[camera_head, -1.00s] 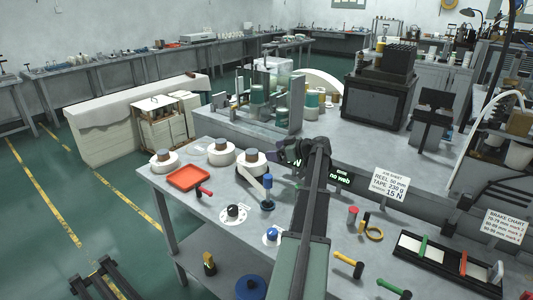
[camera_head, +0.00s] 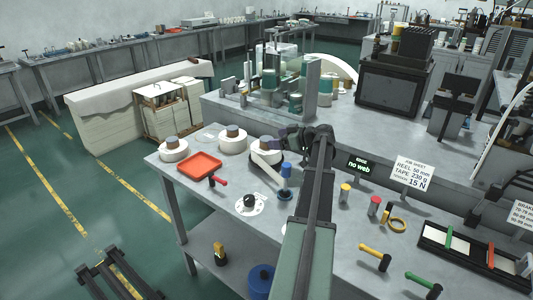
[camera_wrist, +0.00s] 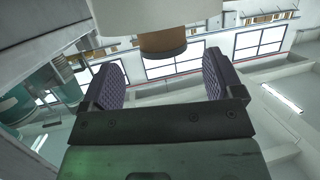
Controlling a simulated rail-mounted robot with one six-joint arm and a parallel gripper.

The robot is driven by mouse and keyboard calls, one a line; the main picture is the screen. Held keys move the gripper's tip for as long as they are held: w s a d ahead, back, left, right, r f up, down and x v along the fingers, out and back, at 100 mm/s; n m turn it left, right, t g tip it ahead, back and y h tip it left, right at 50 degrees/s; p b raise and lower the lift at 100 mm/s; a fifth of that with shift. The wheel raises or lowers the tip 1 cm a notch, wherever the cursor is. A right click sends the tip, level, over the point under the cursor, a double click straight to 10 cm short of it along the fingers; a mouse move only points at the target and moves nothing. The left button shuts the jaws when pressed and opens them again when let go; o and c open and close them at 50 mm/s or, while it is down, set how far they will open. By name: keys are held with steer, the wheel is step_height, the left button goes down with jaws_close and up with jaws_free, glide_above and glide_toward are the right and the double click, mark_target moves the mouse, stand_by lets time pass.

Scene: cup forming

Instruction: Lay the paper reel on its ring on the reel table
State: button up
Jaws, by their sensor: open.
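Three white paper reels with brown cores stand at the far left of the table: a left reel (camera_head: 174,155), a middle reel (camera_head: 232,147) and a right reel (camera_head: 264,157). My gripper (camera_head: 279,138) is beside the right reel's core, and my wrist partly hides that reel. In the wrist view my gripper (camera_wrist: 160,70) is open, with a pad on each side. A white reel (camera_wrist: 130,14) with its brown core (camera_wrist: 162,43) shows beyond and between the pads; contact cannot be told. A faint thin ring (camera_head: 207,134) lies on the table left of the middle reel.
A red tray (camera_head: 201,165), a white disc with a black knob (camera_head: 250,204) and a blue-topped post (camera_head: 285,180) stand nearby. The "no web" display (camera_head: 360,167) and job sheet (camera_head: 412,172) are to the right. Machinery (camera_head: 285,85) rises behind the reels.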

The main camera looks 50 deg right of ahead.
mark_target(266, 138)
steer(key=b+x, duration=0.1)
steer(key=x, duration=0.4)
steer(key=shift+w+a, duration=0.1)
steer(key=shift+a, duration=0.1)
steer(key=shift+r, duration=0.1)
steer(key=c, duration=1.6)
step_height(266, 138, up, 20)
steer(key=p, duration=1.9)
steer(key=shift+p, duration=0.4)
